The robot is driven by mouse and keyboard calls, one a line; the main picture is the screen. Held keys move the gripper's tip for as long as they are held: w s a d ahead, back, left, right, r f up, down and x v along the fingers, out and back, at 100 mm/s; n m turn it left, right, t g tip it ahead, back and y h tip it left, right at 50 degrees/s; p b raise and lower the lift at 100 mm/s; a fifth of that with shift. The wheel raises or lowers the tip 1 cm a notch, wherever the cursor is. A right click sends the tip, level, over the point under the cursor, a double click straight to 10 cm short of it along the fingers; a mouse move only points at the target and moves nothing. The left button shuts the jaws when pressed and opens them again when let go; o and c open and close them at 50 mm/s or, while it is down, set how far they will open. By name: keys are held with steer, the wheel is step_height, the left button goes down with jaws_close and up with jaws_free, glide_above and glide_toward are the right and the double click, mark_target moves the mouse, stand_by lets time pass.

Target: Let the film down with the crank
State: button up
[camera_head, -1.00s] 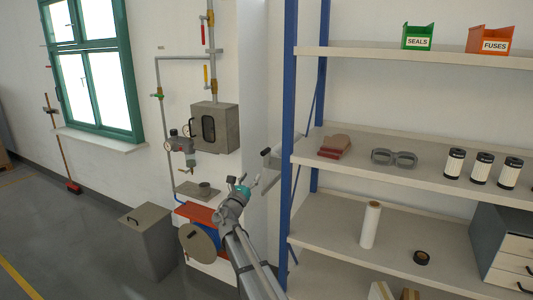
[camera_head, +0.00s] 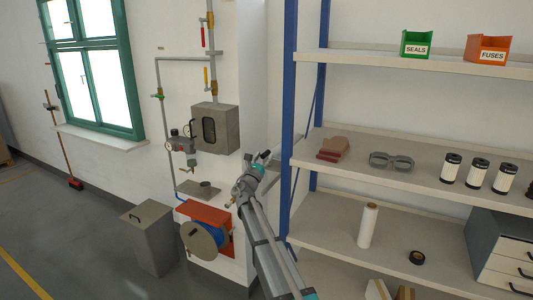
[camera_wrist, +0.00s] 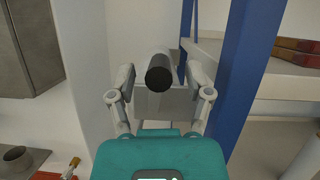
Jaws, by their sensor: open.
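A black cylindrical handle (camera_wrist: 160,73), which looks like the crank's grip, points toward the camera in the wrist view. A pale arm and a grey block (camera_wrist: 160,103) show behind it, in the wall recess left of the blue shelf post. My gripper (camera_wrist: 158,88) is open, one finger on each side of the handle; I cannot tell whether either finger touches it. In the head view my gripper (camera_head: 258,157) is raised at this recess and covers most of the crank. No hanging film can be made out.
The blue shelf post (camera_wrist: 248,65) stands close at the right of my gripper. Shelves (camera_head: 330,190) carry several goods, including a white roll (camera_head: 368,225). At left are a grey wall box (camera_head: 213,128), pipes, an orange hose reel housing (camera_head: 205,213) and a grey bin (camera_head: 150,235).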

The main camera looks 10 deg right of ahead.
steer(key=shift+w+d+r, duration=0.2)
steer(key=shift+w+d, duration=0.05)
steer(key=shift+w, duration=0.15)
jaws_close()
